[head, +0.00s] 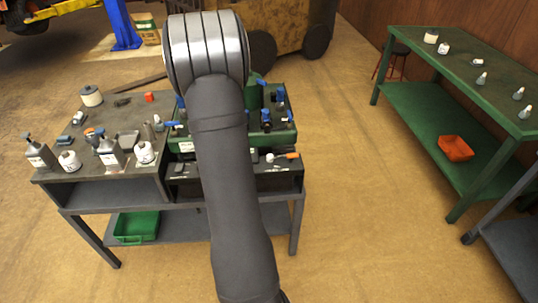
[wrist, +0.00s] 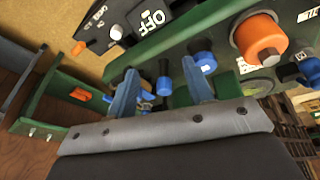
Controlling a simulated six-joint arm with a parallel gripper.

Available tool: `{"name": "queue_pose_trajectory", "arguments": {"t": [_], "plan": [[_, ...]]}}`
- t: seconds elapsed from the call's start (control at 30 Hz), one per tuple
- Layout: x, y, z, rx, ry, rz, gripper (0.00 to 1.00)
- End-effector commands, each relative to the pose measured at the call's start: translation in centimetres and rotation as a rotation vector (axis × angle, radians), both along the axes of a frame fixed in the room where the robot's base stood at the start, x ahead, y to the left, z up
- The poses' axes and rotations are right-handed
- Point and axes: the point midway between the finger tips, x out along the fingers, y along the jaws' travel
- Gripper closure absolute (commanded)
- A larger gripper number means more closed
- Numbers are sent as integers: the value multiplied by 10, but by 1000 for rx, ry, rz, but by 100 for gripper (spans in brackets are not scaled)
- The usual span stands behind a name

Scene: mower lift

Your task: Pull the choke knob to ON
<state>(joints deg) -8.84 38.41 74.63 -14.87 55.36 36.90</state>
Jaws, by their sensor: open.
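In the wrist view, my gripper (wrist: 160,70) is open, with its two blue fingers spread below the control panel. A blue-capped knob (wrist: 164,84) shows between the fingers; I cannot tell how near it is or whether they touch it. I cannot tell for sure which knob is the choke. In the head view, my arm hides the gripper and part of the green machine (head: 276,137).
A large orange knob (wrist: 260,40) and another blue knob (wrist: 203,58) stand on the panel to the right. In the head view, bottles and jars crowd the left of the workbench (head: 112,183). A green side table (head: 420,95) stands right, with open floor between.

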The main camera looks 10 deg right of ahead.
Motion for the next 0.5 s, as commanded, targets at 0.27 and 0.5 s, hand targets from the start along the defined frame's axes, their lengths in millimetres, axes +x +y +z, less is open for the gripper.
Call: {"name": "queue_pose_trajectory", "arguments": {"t": [0.27,0.5], "plan": [[-36,-85,-34,6,-108,-357,53],[-40,-98,-48,11,-126,-409,53]]}}
